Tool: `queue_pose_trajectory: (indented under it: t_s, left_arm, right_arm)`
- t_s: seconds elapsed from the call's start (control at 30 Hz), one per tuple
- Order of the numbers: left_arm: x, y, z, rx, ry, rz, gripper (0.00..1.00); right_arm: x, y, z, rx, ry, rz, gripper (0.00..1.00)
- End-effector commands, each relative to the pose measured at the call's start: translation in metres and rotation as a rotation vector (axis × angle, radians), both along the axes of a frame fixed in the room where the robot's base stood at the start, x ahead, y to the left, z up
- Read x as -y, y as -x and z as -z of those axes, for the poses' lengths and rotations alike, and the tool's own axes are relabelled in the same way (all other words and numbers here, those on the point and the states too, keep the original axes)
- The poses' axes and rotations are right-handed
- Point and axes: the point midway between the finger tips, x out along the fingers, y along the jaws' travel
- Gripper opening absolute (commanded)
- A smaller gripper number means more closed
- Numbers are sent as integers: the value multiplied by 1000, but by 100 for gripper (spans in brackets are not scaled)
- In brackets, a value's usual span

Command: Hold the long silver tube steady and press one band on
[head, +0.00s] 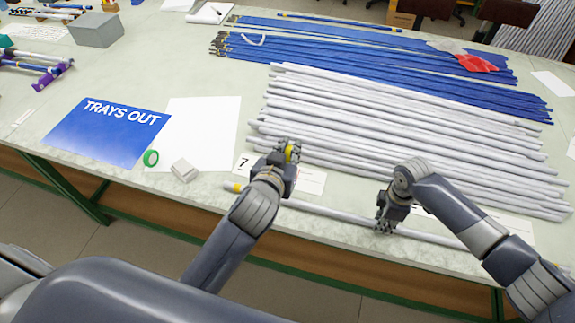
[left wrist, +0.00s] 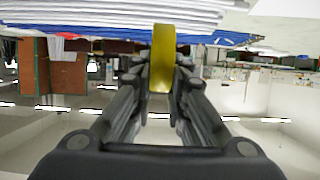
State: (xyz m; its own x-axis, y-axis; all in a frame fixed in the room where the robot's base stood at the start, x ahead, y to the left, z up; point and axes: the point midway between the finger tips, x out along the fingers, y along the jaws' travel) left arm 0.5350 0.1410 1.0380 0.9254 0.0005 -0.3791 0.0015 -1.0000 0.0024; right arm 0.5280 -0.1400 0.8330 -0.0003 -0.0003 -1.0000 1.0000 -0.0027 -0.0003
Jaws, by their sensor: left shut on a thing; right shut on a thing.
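A long silver tube (head: 335,213) lies along the front edge of the table, with yellow at its left end (head: 234,187). My right gripper (head: 385,225) is shut on this tube, right of its middle as far as it shows. My left gripper (head: 291,155) is shut on a yellow band, held above the table behind the tube and apart from it. The band (left wrist: 162,58) stands upright between the fingertips in the left wrist view. My left gripper and forearm hide part of the tube, and my right arm covers its right part.
Many silver tubes (head: 400,130) lie in a row behind, with blue rods (head: 380,70) beyond. A blue "TRAYS OUT" sign (head: 105,132), a white sheet (head: 205,125), a green tape roll (head: 151,158) and a small white block (head: 184,171) lie to the left.

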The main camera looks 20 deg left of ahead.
Motion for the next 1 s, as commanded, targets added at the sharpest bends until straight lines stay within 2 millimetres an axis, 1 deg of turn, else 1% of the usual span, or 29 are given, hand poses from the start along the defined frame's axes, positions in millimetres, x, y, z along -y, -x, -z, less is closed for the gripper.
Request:
queue_pose_trajectory:
  t_s: [0.03,0.1,0.2,0.3,0.4,0.63,1.0]
  left_arm:
    - [0,0,17,-9,2,-3,0]
    - [0,0,35,-8,2,-2,0]
    - [0,2,59,-6,0,1,0]
    - [1,4,76,-5,1,4,0]
    - [1,6,86,-4,0,6,0]
    - [1,7,101,-4,-2,7,0]
    - [1,7,134,-3,-1,7,0]
  right_arm:
    - [0,0,0,1,0,0,0]
    - [0,0,0,1,0,0,0]
    - [0,0,0,1,0,0,0]
    - [0,0,0,1,0,0,0]
    - [0,0,0,1,0,0,0]
    - [0,0,0,1,0,0,0]
    - [0,0,0,1,-1,0,0]
